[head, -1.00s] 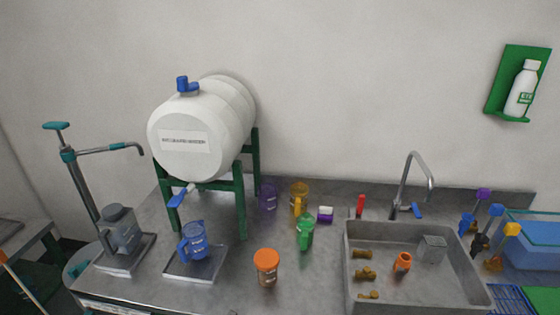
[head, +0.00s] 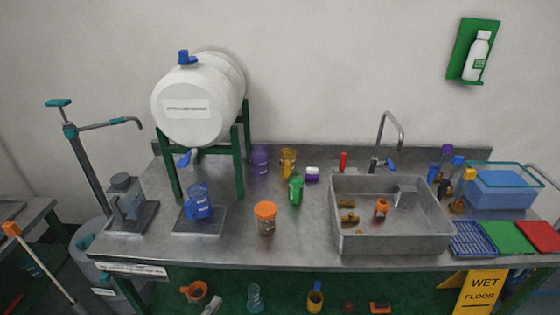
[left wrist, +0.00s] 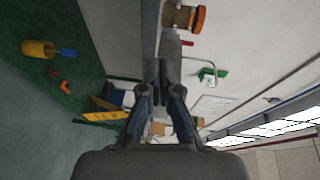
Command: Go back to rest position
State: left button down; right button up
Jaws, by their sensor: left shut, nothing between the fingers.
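My left gripper (left wrist: 162,68) shows in the left wrist view, its two dark fingers close together and empty. No gripper shows in the head view, and my right gripper is in neither view. In the head view the metal workbench (head: 320,222) stands ahead. A white barrel (head: 195,105) lies on a green stand on it. A blue jug (head: 197,203) stands on a plate under the barrel's tap. A grey jug (head: 127,198) stands on another plate beneath the pump (head: 88,140).
An orange-lidded jar (head: 265,218), a green bottle (head: 296,188) and a metal sink (head: 393,246) occupy the bench. A blue bin (head: 505,192) is at right. A yellow wet-floor sign (head: 480,293) stands in front. Items lie on a green lower surface (head: 232,292).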

pick_arm(q)
jog(key=s+a+f+n+g+y+p, duration=0.1)
jog(key=s+f+n+g, duration=0.15)
jog(key=f, duration=0.45)
jog(key=s+a+f+n+g+y, duration=0.1)
jog(key=s+f+n+y, duration=0.1)
jog(key=s+f+n, duration=0.3)
jog(key=s+a+f+n+g+y+p, duration=0.1)
jog(key=a+f+n+g, duration=0.1)
jog(key=f, duration=0.6)
jog(key=s+f+n+g, duration=0.3)
jog(key=s+f, duration=0.2)
jog(key=s, duration=0.3)
jog(key=s+d+f+n+g+y+p, duration=0.1)
jog(key=s+f+n+g, duration=0.1)
jog(key=s+f, duration=0.3)
jog(key=s+d+f+n+g+y+p, duration=0.1)
jog(key=s+f+n+g, duration=0.2)
jog(key=s, duration=0.9)
notch_tip(320, 180, down, 3)
jog(key=shift+s+d+r+n+g, duration=0.15)
jog(key=shift+s+d+n+g, duration=0.15)
jog(key=shift+n, duration=0.45)
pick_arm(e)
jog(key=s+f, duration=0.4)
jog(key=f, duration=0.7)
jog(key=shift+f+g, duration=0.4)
pick_arm(q)
jog(key=shift+a, duration=0.1)
